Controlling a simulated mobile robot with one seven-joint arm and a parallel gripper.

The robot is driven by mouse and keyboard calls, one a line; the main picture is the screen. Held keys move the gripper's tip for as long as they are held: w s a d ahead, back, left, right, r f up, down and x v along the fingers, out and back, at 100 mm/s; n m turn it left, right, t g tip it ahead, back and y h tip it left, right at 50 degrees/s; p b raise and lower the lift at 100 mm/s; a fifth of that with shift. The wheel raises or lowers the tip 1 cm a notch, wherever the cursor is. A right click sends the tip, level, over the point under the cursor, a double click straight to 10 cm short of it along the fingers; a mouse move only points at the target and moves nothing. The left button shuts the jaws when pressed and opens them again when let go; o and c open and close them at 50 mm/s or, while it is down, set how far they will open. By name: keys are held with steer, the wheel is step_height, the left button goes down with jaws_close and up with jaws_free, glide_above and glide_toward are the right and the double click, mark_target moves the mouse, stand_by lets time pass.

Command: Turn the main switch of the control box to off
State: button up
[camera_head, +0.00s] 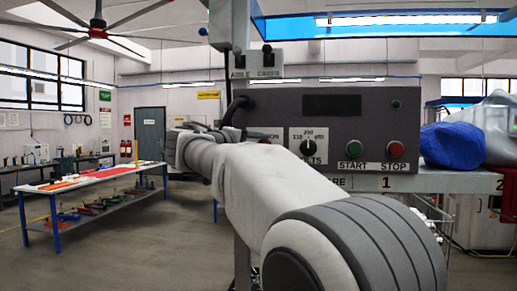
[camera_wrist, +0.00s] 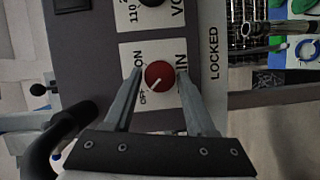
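In the wrist view the main switch (camera_wrist: 160,76) is a round red knob on a white plate with ON, OFF and MAIN labels. A white mark on the knob points to the lower left, toward the OFF label. My gripper (camera_wrist: 160,74) is open, with one finger on each side of the knob and small gaps between. I cannot tell how deep the fingertips reach. In the head view the grey control box (camera_head: 350,108) stands behind my arm, which mostly hides the switch area and the gripper.
The box also carries a black volts selector (camera_head: 308,147), a green START button (camera_head: 354,149) and a red STOP button (camera_head: 396,149). A black cable (camera_wrist: 62,138) curves close to the gripper's left side. A blue bundle (camera_head: 452,145) lies right of the box.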

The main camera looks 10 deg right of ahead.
steer(key=shift+o, duration=0.9)
steer(key=shift+s+a, duration=0.1)
steer(key=b+v, duration=0.1)
steer(key=v, duration=1.6)
steer(key=shift+b, duration=0.35)
steer(key=shift+s, duration=0.1)
